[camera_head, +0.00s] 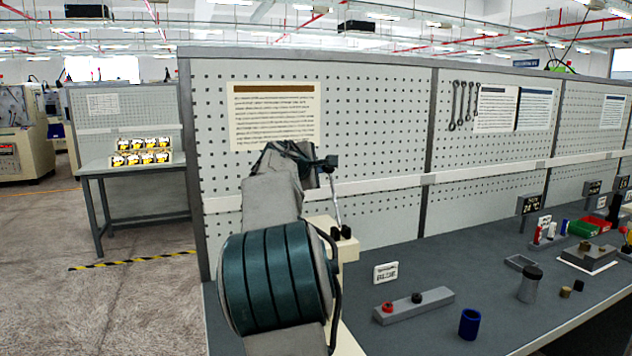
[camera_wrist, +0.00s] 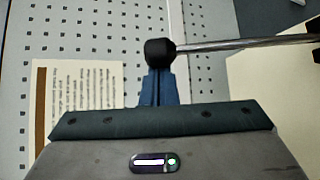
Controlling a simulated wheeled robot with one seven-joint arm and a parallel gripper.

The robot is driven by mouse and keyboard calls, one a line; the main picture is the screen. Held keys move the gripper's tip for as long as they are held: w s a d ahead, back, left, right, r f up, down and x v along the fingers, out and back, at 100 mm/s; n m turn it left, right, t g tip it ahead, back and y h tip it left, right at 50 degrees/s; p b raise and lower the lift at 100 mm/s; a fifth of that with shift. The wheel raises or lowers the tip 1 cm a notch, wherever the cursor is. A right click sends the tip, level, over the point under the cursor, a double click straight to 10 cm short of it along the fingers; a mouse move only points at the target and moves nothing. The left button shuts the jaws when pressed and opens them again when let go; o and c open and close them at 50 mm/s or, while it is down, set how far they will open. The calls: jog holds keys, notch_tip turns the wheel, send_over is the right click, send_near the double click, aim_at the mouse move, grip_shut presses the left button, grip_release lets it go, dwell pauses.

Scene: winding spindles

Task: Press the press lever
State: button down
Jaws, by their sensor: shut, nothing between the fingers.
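The press lever is a thin metal rod (camera_wrist: 240,43) with a black round knob (camera_wrist: 160,52) at its end. In the head view the lever (camera_head: 337,202) rises from the cream press (camera_head: 349,247), leaning slightly left, with its knob (camera_head: 331,162) on top. My gripper (camera_wrist: 158,74) is shut and empty. In the wrist view its blue fingertips line up with the knob and meet its lower edge in the picture; whether they touch it I cannot tell.
A perforated panel (camera_head: 380,105) with a posted sheet (camera_head: 275,115) stands behind the lever. On the grey bench (camera_head: 425,330), right of the press, are a block with red and black buttons (camera_head: 415,307), a small sign (camera_head: 386,273), a blue cup (camera_head: 469,324) and a grey canister (camera_head: 529,287).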

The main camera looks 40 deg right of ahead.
jog(key=s+a+m+t+h+b, duration=0.1)
jog(key=s+b, duration=0.7)
jog(key=b, duration=0.8)
jog(key=s+a+f+m+t+h+b, duration=0.1)
jog(key=s+a+m+t+h+b, duration=0.1)
jog(key=s+b, duration=0.7)
jog(key=a+m+h+b, duration=0.1)
jog(key=m+h+b, duration=0.1)
jog(key=b, duration=0.5)
jog(key=shift+m, duration=0.4)
jog(key=shift+f+b, duration=0.15)
jog(key=shift+b, duration=0.2)
